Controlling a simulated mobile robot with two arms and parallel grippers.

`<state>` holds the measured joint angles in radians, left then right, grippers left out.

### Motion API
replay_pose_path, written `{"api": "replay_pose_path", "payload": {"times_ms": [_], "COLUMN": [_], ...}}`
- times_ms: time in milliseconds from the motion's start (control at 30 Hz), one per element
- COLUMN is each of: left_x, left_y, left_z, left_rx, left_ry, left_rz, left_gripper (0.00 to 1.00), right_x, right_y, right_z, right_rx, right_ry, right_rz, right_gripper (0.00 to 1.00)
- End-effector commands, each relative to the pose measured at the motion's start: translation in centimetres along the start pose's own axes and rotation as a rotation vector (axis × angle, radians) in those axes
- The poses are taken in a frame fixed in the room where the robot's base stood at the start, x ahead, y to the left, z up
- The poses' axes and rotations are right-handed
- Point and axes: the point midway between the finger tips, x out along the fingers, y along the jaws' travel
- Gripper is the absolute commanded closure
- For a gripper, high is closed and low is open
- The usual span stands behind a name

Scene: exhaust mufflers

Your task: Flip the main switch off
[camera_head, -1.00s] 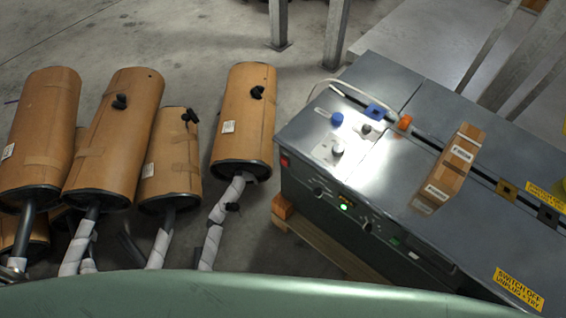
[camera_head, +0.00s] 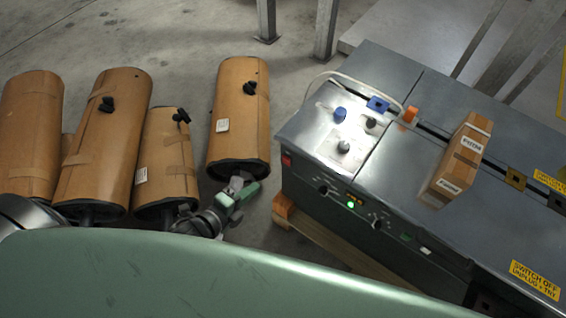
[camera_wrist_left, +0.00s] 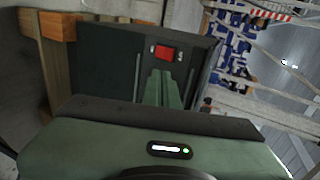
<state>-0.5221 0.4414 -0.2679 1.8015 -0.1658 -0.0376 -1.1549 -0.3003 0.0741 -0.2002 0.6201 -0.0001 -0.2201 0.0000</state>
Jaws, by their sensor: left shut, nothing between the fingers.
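A grey-green machine (camera_head: 330,215) stands on the right in the head view. A small red switch (camera_head: 286,160) sits on its front panel near the left corner. In the left wrist view the red switch (camera_wrist_left: 163,53) is framed on a dark panel (camera_wrist_left: 110,70), just beyond the fingertips. My left gripper (camera_head: 256,187) is low and left of the machine, pointing toward it. In the wrist view its green fingers (camera_wrist_left: 163,76) are together and empty, aimed just below the switch; contact with the panel cannot be told. My right gripper is not in view.
Several cardboard-wrapped mufflers (camera_head: 105,145) stand left of the gripper, close to my arm. The machine rests on a wooden pallet (camera_head: 320,245). Its top holds knobs and a brown box (camera_head: 456,165). A lit green light (camera_head: 351,205) shows on the front. Posts stand behind.

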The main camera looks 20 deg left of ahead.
Motion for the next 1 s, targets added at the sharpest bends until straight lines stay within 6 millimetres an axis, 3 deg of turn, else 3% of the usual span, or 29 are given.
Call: {"api": "replay_pose_path", "payload": {"times_ms": [367,467,867,1000], "left_x": [0.7,2.0,10.4,12.1], "left_y": [0.0,0.0,0.0,-1.3], "left_z": [0.0,0.1,0.1,0.0], "left_rx": [-0.002,-0.002,-0.004,-0.003], "left_ry": [-0.001,-0.002,-0.002,-0.001], "left_rz": [-0.001,-0.002,-0.001,-0.001], "left_gripper": [1.00,1.00,1.00,1.00], "right_x": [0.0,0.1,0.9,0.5], "right_y": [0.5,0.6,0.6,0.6], "right_z": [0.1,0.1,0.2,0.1], "right_rx": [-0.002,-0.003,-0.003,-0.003], "right_ry": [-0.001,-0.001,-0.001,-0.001], "right_rz": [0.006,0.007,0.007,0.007], "right_gripper": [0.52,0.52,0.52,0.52]}}
